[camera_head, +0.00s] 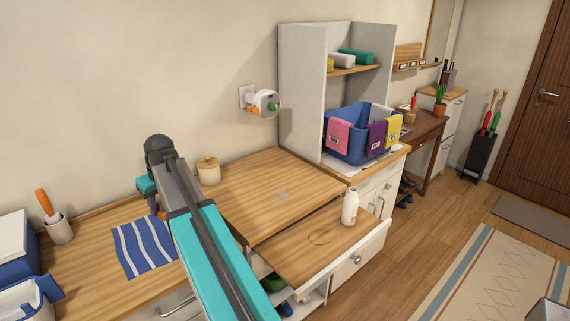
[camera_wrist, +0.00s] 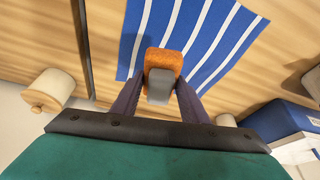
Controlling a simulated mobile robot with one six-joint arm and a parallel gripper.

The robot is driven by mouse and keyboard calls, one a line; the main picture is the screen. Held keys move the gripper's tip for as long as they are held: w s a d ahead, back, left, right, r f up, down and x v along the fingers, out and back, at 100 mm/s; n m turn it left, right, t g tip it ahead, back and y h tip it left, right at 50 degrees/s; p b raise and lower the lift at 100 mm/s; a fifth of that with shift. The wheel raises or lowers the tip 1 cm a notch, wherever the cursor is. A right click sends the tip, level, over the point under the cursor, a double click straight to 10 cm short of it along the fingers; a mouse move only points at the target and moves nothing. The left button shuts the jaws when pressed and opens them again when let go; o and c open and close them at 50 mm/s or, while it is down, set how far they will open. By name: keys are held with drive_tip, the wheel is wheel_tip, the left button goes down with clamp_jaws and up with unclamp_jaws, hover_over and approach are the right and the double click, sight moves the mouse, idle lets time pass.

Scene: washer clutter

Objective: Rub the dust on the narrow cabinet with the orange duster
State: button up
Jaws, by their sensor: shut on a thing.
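My gripper (camera_wrist: 160,88) is shut on the orange duster (camera_wrist: 163,60), an orange block with a grey part, held between its two fingers. In the head view, my gripper (camera_head: 157,203) is over the left counter, behind the striped cloth; the duster is mostly hidden there by my arm. A faint grey patch, perhaps dust, (camera_head: 282,196) lies on the wooden top of the middle cabinet (camera_head: 262,170), to the right of my gripper. I cannot tell for sure which unit is the narrow cabinet.
A blue-and-white striped cloth (camera_head: 146,246) lies on the left counter. A cream lidded jar (camera_head: 208,172) stands near the wall. An open drawer (camera_head: 315,245) juts out at front, with a white bottle (camera_head: 349,207) on the right. A blue basket (camera_head: 345,147) stands behind.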

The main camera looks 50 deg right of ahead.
drive_tip(key=s+d+p, duration=0.2)
drive_tip(key=s+d, duration=0.3)
drive_tip(key=d, duration=0.9)
drive_tip(key=s+d+m+p, duration=0.1)
drive_tip(key=s+d+p, duration=0.2)
drive_tip(key=d, duration=1.1)
drive_tip(key=s+d+p, duration=0.3)
drive_tip(key=s+d, duration=0.6)
drive_tip(key=d, duration=0.6)
drive_tip(key=shift+f+m+h, duration=0.4)
drive_tip(key=shift+f, duration=0.1)
